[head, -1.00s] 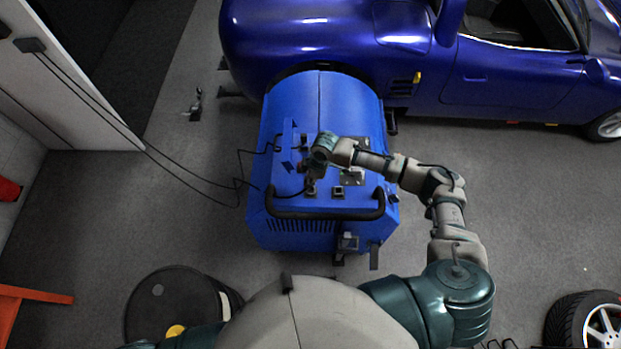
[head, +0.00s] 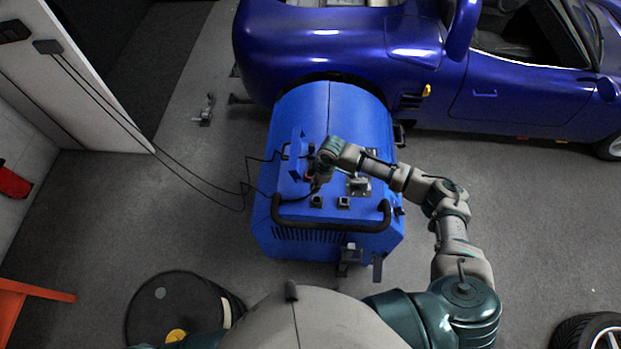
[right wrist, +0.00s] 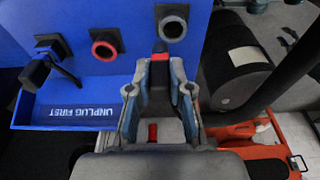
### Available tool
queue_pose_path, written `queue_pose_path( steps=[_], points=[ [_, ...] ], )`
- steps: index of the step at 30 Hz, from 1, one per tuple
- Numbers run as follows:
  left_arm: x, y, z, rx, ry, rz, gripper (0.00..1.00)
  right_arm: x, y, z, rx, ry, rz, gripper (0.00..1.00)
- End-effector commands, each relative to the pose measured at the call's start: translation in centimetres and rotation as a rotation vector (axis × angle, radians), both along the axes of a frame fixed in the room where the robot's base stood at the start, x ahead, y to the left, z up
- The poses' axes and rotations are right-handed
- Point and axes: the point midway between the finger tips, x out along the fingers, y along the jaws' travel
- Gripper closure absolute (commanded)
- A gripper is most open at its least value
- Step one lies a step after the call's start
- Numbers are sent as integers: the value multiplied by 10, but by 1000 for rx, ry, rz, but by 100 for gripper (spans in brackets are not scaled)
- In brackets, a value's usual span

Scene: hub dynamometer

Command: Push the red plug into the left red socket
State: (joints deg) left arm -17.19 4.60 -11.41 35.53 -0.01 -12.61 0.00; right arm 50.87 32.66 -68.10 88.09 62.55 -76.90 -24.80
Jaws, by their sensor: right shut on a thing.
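The red plug (right wrist: 160,47) shows as a small red and dark tip between the fingertips of my right gripper (right wrist: 160,68), which is shut on it. In the right wrist view, a red-ringed socket (right wrist: 106,45) sits on the blue panel to the left of the plug. A grey-ringed socket (right wrist: 172,28) is just above the plug tip. The plug appears apart from the red ring. In the head view my right gripper (head: 320,176) is over the top of the blue machine (head: 335,120), and the plug is too small to make out there. My left gripper is out of view.
A black connector (right wrist: 36,72) is in another socket at the left, above a ledge marked "UNPLUG FIRST" (right wrist: 80,113). A black handle bar (head: 330,226) crosses the machine's near edge. Dark cables (head: 200,196) run to the left. A blue car (head: 350,45) stands behind.

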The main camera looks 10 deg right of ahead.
Motion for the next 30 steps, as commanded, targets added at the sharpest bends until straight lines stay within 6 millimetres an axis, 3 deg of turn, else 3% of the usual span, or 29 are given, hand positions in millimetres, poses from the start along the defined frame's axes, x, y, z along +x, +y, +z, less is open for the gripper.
queue_pose_path(
  steps=[30],
  points=[
    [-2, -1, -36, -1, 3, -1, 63, 67, -2, -1, 1, 0, -1, 100]
  ],
)
